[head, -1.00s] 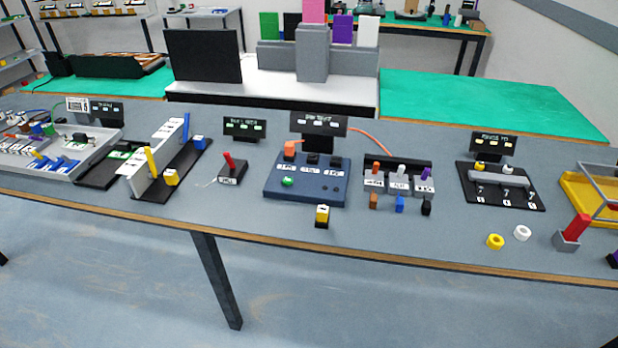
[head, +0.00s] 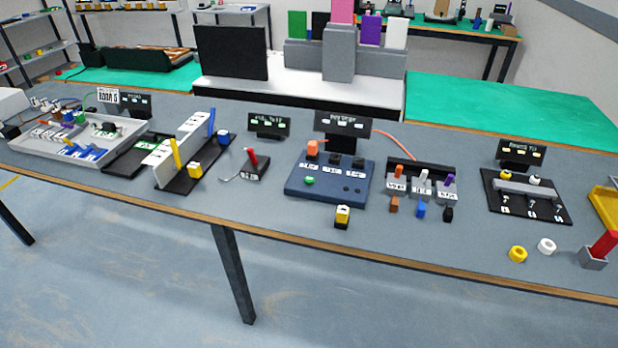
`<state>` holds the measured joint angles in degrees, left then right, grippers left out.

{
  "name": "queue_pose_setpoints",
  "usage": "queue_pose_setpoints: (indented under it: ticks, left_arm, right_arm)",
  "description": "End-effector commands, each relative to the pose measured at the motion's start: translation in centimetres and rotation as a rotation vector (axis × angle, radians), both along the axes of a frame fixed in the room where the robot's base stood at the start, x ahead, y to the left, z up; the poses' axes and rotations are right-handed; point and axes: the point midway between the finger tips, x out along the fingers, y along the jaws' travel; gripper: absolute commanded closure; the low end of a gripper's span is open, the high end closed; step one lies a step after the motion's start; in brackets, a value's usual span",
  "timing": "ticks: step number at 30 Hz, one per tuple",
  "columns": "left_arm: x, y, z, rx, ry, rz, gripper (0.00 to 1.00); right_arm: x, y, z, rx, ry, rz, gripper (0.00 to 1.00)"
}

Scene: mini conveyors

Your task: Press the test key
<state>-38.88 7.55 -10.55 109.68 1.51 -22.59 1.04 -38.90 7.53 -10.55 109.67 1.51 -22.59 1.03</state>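A blue box (head: 328,192) stands near the middle of the table. It has a round green button (head: 309,181), an orange plug (head: 312,148) on its top left and several small white labels too small to read. A dark display sign (head: 343,124) stands behind it. A yellow and black block (head: 342,216) stands at its front edge. I cannot tell which part is the test key. Neither of my grippers is in view.
Left of the box is a small black unit with a red lever (head: 252,157). Right are several coloured plugs in grey blocks (head: 422,187), a black rack (head: 535,206), and yellow (head: 517,254) and white (head: 546,246) rings. The table front (head: 240,208) is mostly clear.

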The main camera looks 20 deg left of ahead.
Motion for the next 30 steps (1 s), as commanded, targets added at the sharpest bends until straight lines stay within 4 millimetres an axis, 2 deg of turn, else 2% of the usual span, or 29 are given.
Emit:
queue_pose_setpoints:
  ticks: [2, 13, 30]
  left_arm:
    - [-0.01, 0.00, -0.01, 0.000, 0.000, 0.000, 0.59]
    - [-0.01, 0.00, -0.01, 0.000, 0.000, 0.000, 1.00]
    - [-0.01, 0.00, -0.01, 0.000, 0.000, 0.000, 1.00]
  right_arm:
    - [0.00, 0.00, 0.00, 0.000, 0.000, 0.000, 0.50]
    - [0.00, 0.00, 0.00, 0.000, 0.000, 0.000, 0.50]
    - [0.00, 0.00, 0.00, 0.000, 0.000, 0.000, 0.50]
